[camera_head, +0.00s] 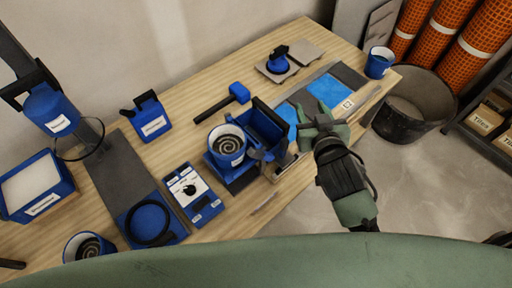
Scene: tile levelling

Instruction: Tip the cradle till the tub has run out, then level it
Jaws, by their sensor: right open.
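A dark blue open-topped tub (265,122) stands in the cradle near the middle of the bench. Its inside is dark, and I cannot tell what it holds. The cradle (270,158) has a grey lever-like part at its front right. A round blue bucket (226,146) with a grey spiral in it stands directly left of the tub. My right gripper (314,115) is green and open, to the right of the cradle and apart from it, over the blue-marked tile area. Nothing shows between its fingers. My left gripper is not in view.
The wooden bench (190,110) also carries a blue mallet (238,92), a control box (190,192), a suction-cup-like tool (278,62) and a blue cup (379,62). A black bin (413,103) stands on the floor at right. Bare wood lies behind the bucket.

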